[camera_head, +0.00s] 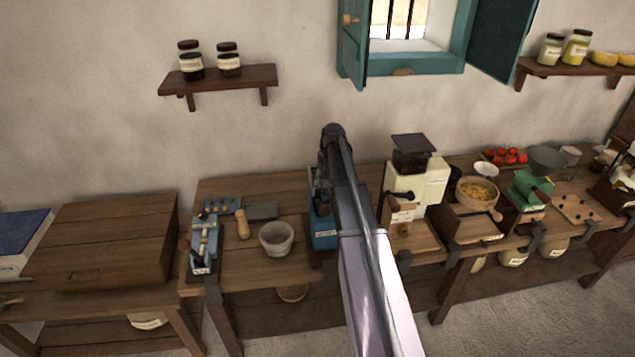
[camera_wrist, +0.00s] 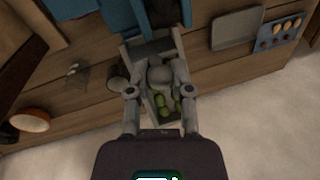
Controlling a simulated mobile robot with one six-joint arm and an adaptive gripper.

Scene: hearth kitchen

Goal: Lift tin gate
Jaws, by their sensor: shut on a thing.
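A blue machine (camera_head: 324,238) stands on the bench behind my arm, with a pale label low on its front. Its blue body also shows at the top of the wrist view (camera_wrist: 124,15). In the wrist view my gripper (camera_wrist: 158,72) is at its front, with the fingers closed in on a grey metal piece that I take to be the tin gate (camera_wrist: 150,48). A rounded grey shape and several green pieces (camera_wrist: 165,105) show between the fingers. The fingers hide part of the gate, so its height is unclear. My arm hides the gripper in the head view.
A stone mortar (camera_head: 276,240) and a small blue device (camera_head: 204,245) stand left of the machine. A cream grinder (camera_head: 415,190) stands close on its right. An orange-rimmed bowl (camera_wrist: 32,120) sits lower left in the wrist view. The floor in front is clear.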

